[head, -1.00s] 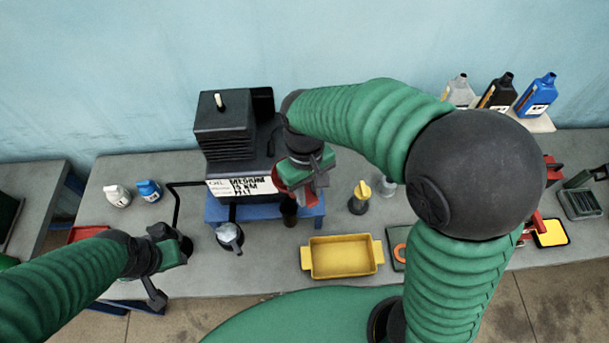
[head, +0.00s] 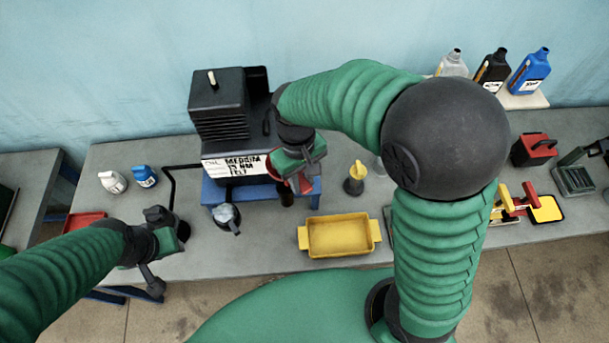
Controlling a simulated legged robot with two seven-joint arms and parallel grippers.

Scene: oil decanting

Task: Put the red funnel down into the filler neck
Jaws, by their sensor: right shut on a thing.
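My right gripper (head: 300,168) is shut on the red funnel (head: 303,183) at the right front of the dark engine block (head: 218,112). The gripper hides most of the funnel; only red parts of it show. A dark upright cylinder (head: 287,196) shows just below the funnel, perhaps the filler neck; I cannot tell whether the funnel touches it or is in it. My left gripper (head: 160,245) is over the front left of the bench, its dark fingers apart and empty.
The engine stands on a blue stand (head: 212,192) on the grey bench. A yellow tray (head: 340,237), a yellow-topped can (head: 355,180) and a grey jug (head: 227,216) stand nearby. Small white (head: 113,181) and blue (head: 146,176) bottles are left. My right arm hides part of the bench's right side.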

